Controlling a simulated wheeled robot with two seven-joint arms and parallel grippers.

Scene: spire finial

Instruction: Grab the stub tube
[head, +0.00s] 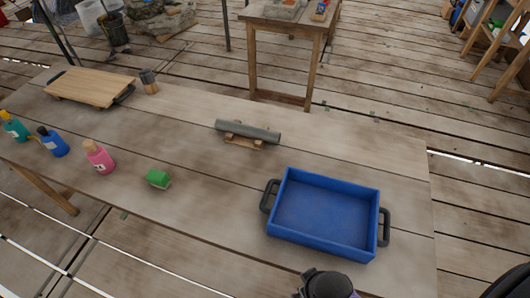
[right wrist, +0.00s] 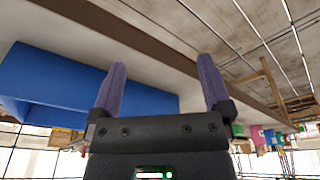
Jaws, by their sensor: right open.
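A grey tube (head: 250,131), which I take as the stub tube, lies on its side across a small wooden cradle (head: 243,143) in the middle of the table. My right gripper (right wrist: 161,85) is open and empty, with two purple fingers spread apart. Part of my right arm shows at the bottom edge of the head view, below the blue tray and well apart from the tube. The tube cannot be made out in the right wrist view. My left gripper is not in view.
A blue tray (head: 279,187) with black handles stands right of the tube; it also shows in the right wrist view (right wrist: 55,82). A green block (head: 158,179), several bottles, a wooden board (head: 92,86) and a small dark cylinder (head: 148,81) stand left. Table around the cradle is clear.

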